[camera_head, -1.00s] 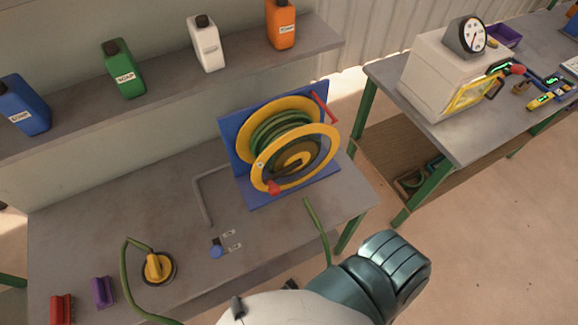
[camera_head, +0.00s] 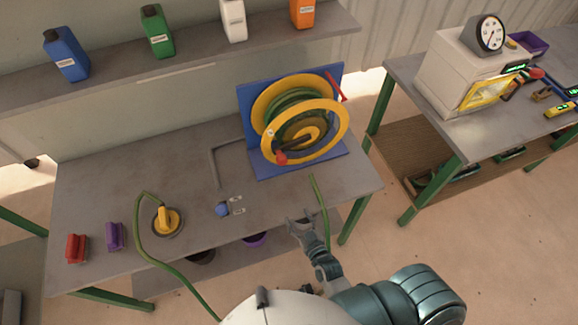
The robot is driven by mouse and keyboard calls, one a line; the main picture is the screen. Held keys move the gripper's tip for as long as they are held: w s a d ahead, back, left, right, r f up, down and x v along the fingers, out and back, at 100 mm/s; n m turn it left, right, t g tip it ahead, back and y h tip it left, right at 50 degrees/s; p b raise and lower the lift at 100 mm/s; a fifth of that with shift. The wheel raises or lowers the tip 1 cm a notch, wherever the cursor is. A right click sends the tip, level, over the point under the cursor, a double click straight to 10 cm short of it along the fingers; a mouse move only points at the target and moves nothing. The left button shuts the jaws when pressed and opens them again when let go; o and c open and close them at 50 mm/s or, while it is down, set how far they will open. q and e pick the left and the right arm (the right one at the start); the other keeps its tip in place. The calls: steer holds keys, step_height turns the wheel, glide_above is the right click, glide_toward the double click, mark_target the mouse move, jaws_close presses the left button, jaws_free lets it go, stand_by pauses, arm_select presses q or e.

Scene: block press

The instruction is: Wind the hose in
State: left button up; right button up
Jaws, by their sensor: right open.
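The hose reel (camera_head: 341,121) has yellow rims, stands on a blue bracket on the workbench and carries some green hose. A red knob (camera_head: 281,158) sits low on its front rim side. A red lever (camera_head: 335,86) is at the bracket's upper right. Loose green hose (camera_head: 180,273) runs from near a yellow fitting (camera_head: 167,219) over the bench's front edge and out of the bottom. Another green stretch (camera_head: 319,200) hangs at the front edge below the reel. My right gripper (camera_head: 301,217) is open and empty, just left of that stretch, near the front edge. My left gripper is not in view.
A blue knob (camera_head: 222,209) and small labels are on the bench. Red (camera_head: 76,249) and purple (camera_head: 114,237) brushes lie at left. Bottles stand on the shelf (camera_head: 190,71) above. A second bench (camera_head: 430,110) with a gauge box is at right, across a gap.

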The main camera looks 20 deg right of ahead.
step_height(320, 180, up, 9)
steer(key=d+t, duration=0.2)
glide_toward(283, 164)
steer(key=shift+h, duration=0.4)
steer(key=w, duration=0.6)
steer(key=w+p, duration=0.1)
steer(key=w, duration=0.2)
steer(key=shift+w+a, duration=0.35)
steer(key=shift+a, duration=0.05)
steer(key=shift+w+a, duration=0.15)
steer(key=shift+w, duration=0.25)
steer(key=shift+c, duration=0.2)
jaws_close()
